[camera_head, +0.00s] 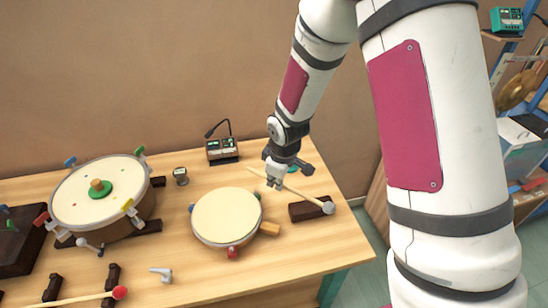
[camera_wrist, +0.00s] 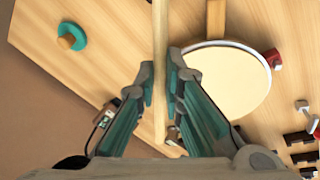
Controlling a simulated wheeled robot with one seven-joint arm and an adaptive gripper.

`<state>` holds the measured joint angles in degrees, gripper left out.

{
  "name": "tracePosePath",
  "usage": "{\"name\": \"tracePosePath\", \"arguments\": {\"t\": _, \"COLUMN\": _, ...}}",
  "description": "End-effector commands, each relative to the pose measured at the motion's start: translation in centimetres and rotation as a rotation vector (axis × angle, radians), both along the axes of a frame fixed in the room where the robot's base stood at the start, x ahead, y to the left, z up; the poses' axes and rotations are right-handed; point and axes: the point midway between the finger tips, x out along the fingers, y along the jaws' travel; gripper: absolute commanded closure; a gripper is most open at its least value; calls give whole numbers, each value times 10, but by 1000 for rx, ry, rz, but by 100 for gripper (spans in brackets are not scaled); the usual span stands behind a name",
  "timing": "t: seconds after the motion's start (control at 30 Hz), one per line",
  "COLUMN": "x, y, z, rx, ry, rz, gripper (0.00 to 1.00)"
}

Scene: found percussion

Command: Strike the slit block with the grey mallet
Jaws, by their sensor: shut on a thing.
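My gripper (camera_head: 275,181) is shut on the wooden handle of the grey mallet. In the wrist view the handle (camera_wrist: 160,25) runs straight up between the two fingers (camera_wrist: 160,72) and leaves the top edge. In the head view the grey mallet's head (camera_head: 328,208) is at the lower right of my gripper, at the right end of a dark brown block (camera_head: 305,211), which looks like the slit block. I cannot tell whether the head touches the block or is above it, and no slit shows at this size. The block is not visible in the wrist view.
A pale round drum (camera_head: 226,216) stands left of the block. A large drum (camera_head: 97,192) is farther left. A red-headed mallet (camera_head: 119,292) lies at the front left. A small device (camera_head: 222,150) stands at the back. A teal disc (camera_wrist: 71,37) lies near my gripper.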

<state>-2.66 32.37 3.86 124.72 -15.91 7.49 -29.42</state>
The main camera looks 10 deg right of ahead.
Motion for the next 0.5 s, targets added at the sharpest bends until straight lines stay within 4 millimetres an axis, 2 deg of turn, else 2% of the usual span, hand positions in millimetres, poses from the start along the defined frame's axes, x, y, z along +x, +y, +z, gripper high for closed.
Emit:
{"name": "tracePosePath", "arguments": {"t": 0.03, "x": -4, "y": 0, "z": 10, "rx": 17, "ry": -10, "rz": 54, "gripper": 100}}
{"name": "tracePosePath", "arguments": {"t": 0.3, "x": -8, "y": 16, "z": 47, "rx": 93, "ry": -45, "rz": 404, "gripper": 100}}
{"name": "tracePosePath", "arguments": {"t": 0.5, "x": -10, "y": 25, "z": 71, "rx": 136, "ry": -53, "rz": 595, "gripper": 100}}
